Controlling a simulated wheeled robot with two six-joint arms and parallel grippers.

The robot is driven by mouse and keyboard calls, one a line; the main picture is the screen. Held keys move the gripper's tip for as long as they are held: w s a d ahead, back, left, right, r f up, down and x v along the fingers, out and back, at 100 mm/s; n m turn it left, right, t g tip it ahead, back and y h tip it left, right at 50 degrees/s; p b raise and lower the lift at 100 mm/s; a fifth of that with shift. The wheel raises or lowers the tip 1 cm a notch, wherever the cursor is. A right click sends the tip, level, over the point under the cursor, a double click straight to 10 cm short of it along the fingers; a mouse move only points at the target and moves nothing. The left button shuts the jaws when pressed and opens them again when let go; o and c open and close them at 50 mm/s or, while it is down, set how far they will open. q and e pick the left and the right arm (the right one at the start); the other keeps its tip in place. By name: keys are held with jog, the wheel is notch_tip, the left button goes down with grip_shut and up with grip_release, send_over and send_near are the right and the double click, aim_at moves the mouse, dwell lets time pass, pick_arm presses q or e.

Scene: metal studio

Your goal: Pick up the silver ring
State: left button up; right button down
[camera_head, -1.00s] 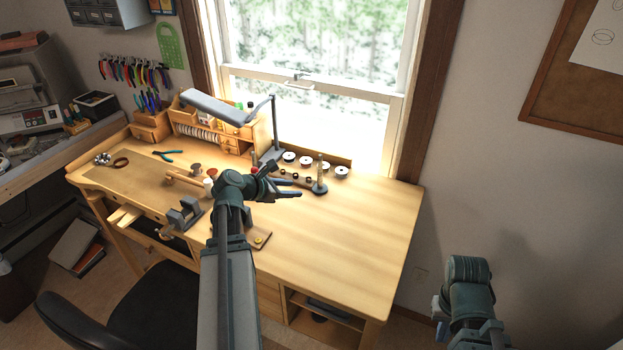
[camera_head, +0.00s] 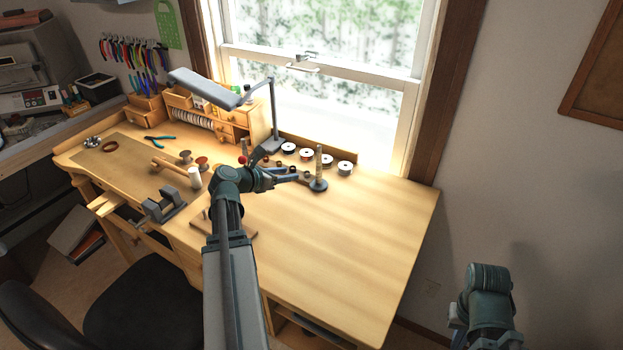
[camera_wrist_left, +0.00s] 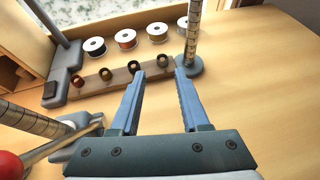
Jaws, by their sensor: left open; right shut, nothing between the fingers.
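A wooden ring stand (camera_wrist_left: 118,83) holds several small rings in a row in the left wrist view. They look copper, brown and dark, and I cannot tell which is silver. One dark ring (camera_wrist_left: 162,60) is at the right end and another (camera_wrist_left: 135,66) is beside it. In the head view the stand is small, partly behind my left gripper (camera_head: 297,177). The left gripper is open and empty; its fingers (camera_wrist_left: 161,75) point towards the right part of the stand, apart from the rings. Of my right arm only the wrist shows at lower right; its fingers are not visible.
A ring mandrel (camera_head: 319,164) stands upright right of the stand. Wire spools (camera_head: 306,154) line up behind it, and the lamp base (camera_wrist_left: 62,82) is to the left. A red-ended tool (camera_wrist_left: 10,166) is near the left gripper. The right side of the bench (camera_head: 370,230) is clear.

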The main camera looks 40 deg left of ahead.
aim_at(307, 173)
pick_arm(q)
jog(key=shift+w+f, duration=0.25)
jog(key=shift+f, duration=0.1)
jog(key=shift+b+x, duration=1.8)
jog(key=shift+x, duration=1.95)
jog(key=shift+s+d, duration=0.1)
jog(key=shift+d, duration=0.1)
jog(key=shift+c, duration=0.6)
grip_shut()
